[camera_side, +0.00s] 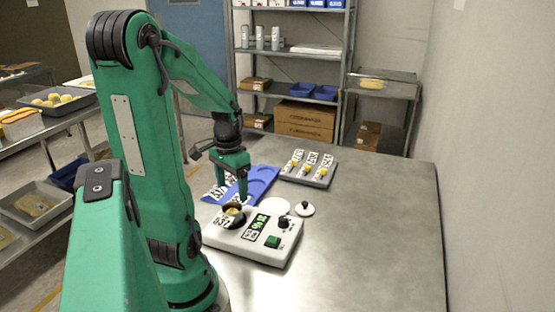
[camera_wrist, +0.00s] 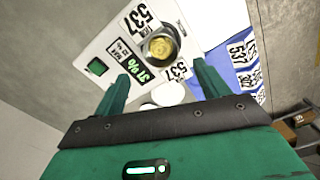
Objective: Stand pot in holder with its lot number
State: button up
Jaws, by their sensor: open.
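A small dark round pot (camera_side: 233,212) with yellow contents and a white number label stands on the left part of a white weighing unit. In the wrist view the pot (camera_wrist: 160,47) shows from above, and its label reads 537. A blue holder (camera_side: 262,180) with round recesses and number labels lies behind the unit. The holder (camera_wrist: 215,59) is at the right in the wrist view; one of its labels seems to read 537. My gripper (camera_side: 232,190) is open and empty, above and just behind the pot; its fingers (camera_wrist: 161,74) are apart.
The weighing unit (camera_side: 225,238) has a lit display, a green button and a dark knob. A grey block (camera_side: 318,180) with yellow-topped pieces stands behind. The table's right side (camera_side: 370,220) is clear.

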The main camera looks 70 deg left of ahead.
aim_at(232, 211)
jog(key=shift+f, duration=0.8)
jog(key=shift+s+f, duration=0.15)
jog(key=shift+f, duration=0.6)
jog(key=shift+s+f, duration=0.15)
jog(key=shift+f, duration=1.7)
jog(key=c, duration=1.2)
jog(key=shift+r, duration=0.25)
